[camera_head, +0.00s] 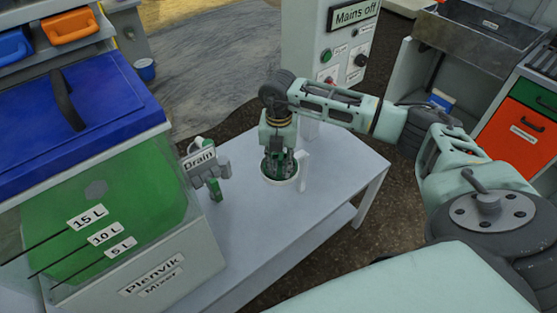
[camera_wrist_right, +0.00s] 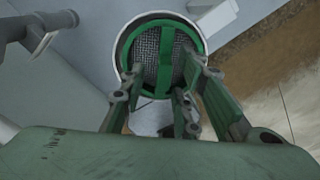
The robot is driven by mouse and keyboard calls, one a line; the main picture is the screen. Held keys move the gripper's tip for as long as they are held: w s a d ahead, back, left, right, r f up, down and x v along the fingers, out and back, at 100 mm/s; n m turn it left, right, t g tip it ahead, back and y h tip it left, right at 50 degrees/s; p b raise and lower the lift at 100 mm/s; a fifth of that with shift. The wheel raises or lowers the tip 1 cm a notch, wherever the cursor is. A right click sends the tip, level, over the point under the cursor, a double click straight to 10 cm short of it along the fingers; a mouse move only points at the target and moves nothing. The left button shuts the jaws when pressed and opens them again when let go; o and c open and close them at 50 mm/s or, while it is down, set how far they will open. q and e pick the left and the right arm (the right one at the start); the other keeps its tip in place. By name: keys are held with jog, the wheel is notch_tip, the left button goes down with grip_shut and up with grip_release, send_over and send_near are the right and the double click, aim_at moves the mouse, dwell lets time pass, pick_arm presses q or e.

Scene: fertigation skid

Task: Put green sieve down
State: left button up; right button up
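The green sieve (camera_wrist_right: 166,58) has a green rim, grey mesh and a green bar across it. It lies inside the round rim of a white container (camera_head: 280,180) on the grey bench. My right gripper (camera_head: 281,163) points down over the container. In the right wrist view, its fingers (camera_wrist_right: 168,80) are spread, with visible gaps on both sides of the bar. They reach to the sieve's rim; I cannot tell whether they touch it. The near part of the sieve is partly hidden by the fingers. My left gripper is not in view.
The mixer tank (camera_head: 170,275) with a blue lid stands left, its drain valve (camera_head: 210,175) jutting toward the container. A mains control box (camera_head: 325,60) stands behind the bench. The bench top (camera_head: 250,235) is clear in front. A sink (camera_head: 475,35) is at the far right.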

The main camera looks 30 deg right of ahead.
aim_at(279, 159)
notch_tip(279, 159, up, 12)
jog(key=b, duration=0.1)
dwell(0.4)
